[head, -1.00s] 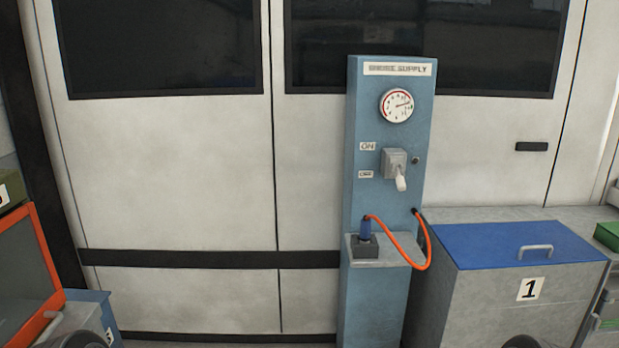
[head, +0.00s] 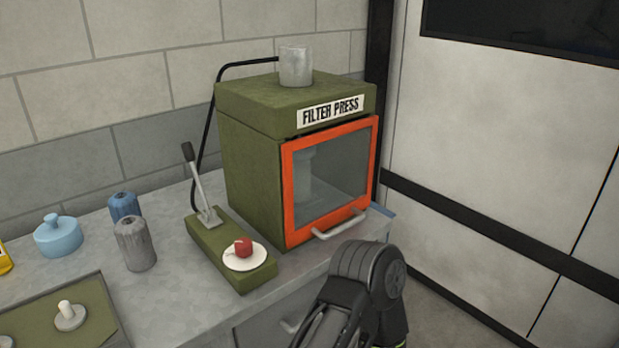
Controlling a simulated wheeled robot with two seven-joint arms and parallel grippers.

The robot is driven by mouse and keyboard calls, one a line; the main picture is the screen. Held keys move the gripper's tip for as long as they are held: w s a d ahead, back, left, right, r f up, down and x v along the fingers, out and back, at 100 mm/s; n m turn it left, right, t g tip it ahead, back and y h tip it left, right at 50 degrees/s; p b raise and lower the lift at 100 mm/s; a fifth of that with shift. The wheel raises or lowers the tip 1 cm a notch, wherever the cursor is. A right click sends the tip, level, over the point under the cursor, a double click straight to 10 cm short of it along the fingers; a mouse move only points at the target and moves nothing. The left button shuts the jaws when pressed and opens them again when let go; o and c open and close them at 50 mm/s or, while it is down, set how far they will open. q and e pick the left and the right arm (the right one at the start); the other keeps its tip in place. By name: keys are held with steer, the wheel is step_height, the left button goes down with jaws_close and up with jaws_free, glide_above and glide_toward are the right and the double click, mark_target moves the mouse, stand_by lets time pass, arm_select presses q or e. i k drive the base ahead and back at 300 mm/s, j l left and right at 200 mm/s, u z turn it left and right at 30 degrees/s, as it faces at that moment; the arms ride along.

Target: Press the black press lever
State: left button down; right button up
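The press lever (head: 199,185) has a black grip and a metal rod. It stands tilted up from a green base block (head: 217,246) on the metal bench. A red button (head: 243,245) on a white disc sits at the front of the same block. The green filter press (head: 250,170) stands just right of the lever, with its orange-framed glass door (head: 333,183) shut. A black jointed part of one of my arms (head: 365,285) shows at bottom centre, apart from the lever. No gripper fingers are visible in the head view.
On the bench left of the lever stand a blue ribbed filter (head: 124,207), a grey ribbed filter (head: 134,245) and a light blue lidded pot (head: 58,235). A green tray (head: 50,325) lies at front left. A grey cup (head: 295,66) stands on the press.

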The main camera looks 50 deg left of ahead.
mark_target(187, 148)
steer(key=u, duration=1.75)
